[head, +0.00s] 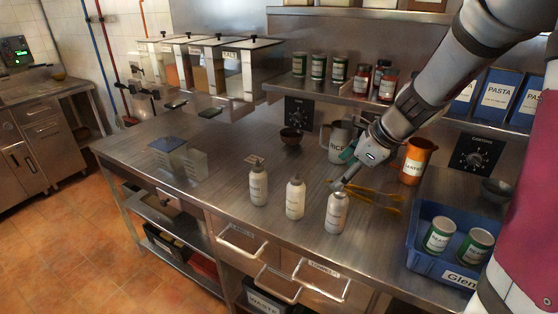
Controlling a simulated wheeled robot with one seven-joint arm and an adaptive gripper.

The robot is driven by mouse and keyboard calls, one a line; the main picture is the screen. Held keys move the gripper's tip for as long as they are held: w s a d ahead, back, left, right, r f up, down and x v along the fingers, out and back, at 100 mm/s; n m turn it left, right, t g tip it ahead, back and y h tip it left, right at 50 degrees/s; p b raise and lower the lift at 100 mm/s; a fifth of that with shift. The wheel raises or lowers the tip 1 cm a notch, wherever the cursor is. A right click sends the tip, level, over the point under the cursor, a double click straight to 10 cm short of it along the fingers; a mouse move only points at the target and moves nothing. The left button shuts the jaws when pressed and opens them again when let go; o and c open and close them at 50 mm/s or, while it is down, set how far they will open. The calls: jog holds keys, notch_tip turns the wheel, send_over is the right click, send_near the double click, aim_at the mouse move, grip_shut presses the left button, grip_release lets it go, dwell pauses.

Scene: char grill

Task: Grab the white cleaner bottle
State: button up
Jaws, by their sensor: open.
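Three small bottles stand upright in a slanting row near the front edge of the steel counter (220,150). The left bottle (258,188) is greyish white, the middle bottle (295,200) is white, and the right bottle (336,214) is pale with a grey top. Their labels are too small to read, so I cannot tell which is the cleaner. My gripper (339,184) is open and points down at the top of the right bottle. I cannot tell whether it touches the bottle. Part of the fingers is hard to make out.
Yellow tongs (375,198) lie right of my gripper. Behind are a metal pitcher marked RICE (337,148), an orange pitcher (413,164) and a dark bowl (291,137). A blue crate (424,262) with green cans stands at right. The counter left of the bottles is mostly clear.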

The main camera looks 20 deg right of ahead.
aim_at(343, 189)
jog(key=w+d+f+m+p, duration=0.1)
jog(key=w+d+f+m, duration=0.15)
jog(key=d+m, duration=0.3)
jog(key=shift+t+h, duration=0.3)
jog(key=shift+h, duration=0.1)
jog(key=x, duration=0.5)
jog(key=s+x, duration=0.1)
jog(key=x, duration=0.2)
jog(key=shift+d+f, duration=0.15)
jog(key=shift+f, duration=0.35)
jog(key=x, duration=0.2)
jog(key=p+x, duration=0.1)
jog(key=x, duration=0.1)
jog(key=shift+s+f, duration=0.3)
jog(key=shift+w+a+f, duration=0.25)
jog(key=shift+w+f, duration=0.05)
jog(key=shift+f, duration=0.15)
grip_shut()
